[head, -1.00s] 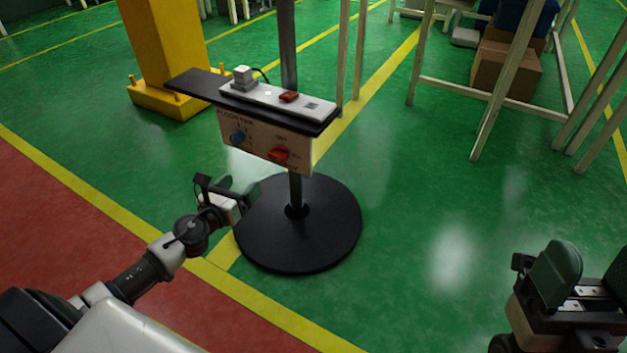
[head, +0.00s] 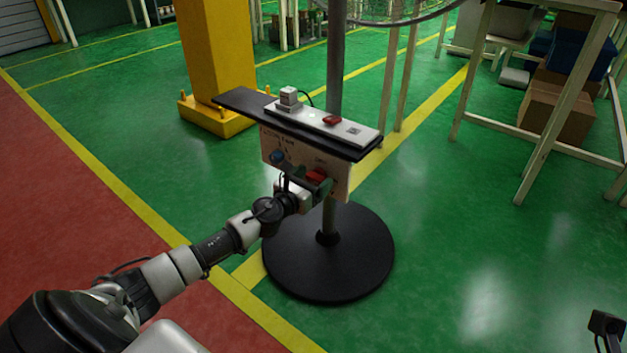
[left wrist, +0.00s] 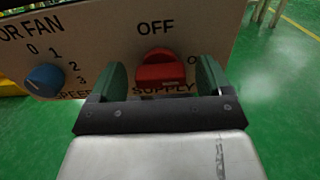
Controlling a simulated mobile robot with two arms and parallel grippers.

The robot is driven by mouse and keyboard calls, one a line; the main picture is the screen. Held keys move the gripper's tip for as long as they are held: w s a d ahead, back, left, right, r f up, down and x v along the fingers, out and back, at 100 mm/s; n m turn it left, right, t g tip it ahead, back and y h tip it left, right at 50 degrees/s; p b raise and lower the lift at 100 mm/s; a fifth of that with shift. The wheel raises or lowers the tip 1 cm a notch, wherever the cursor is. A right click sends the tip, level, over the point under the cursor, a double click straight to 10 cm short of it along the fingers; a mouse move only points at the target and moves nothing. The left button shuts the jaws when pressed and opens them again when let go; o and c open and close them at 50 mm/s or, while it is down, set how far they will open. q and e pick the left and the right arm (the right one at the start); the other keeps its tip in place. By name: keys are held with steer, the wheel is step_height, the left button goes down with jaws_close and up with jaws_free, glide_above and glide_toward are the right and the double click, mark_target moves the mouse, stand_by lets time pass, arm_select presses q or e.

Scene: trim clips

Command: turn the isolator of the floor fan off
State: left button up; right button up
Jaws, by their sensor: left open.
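The floor fan's control panel (head: 340,185) is on the stand, with the red isolator knob (head: 316,175) at its right. In the left wrist view the red knob (left wrist: 162,72) sits below "OFF" and above "SUPPLY"; a label at its right is partly hidden. Its grip appears to lie sideways, though its exact pointing is hard to tell. My left gripper (head: 312,186) is open at the panel. In the left wrist view its fingers (left wrist: 160,80) stand either side of the knob, with gaps visible. The blue speed knob (left wrist: 45,79) is left of the fingers.
A black shelf (head: 240,101) with a white power strip (head: 340,128) juts above the panel. The stand has a round black base (head: 330,270). A yellow column (head: 218,60) stands behind left, a pale frame (head: 490,90) right.

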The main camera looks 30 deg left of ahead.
arm_select(q)
steer(key=shift+w, duration=0.2)
steer(key=c, duration=0.9)
steer(key=shift+c, duration=0.2)
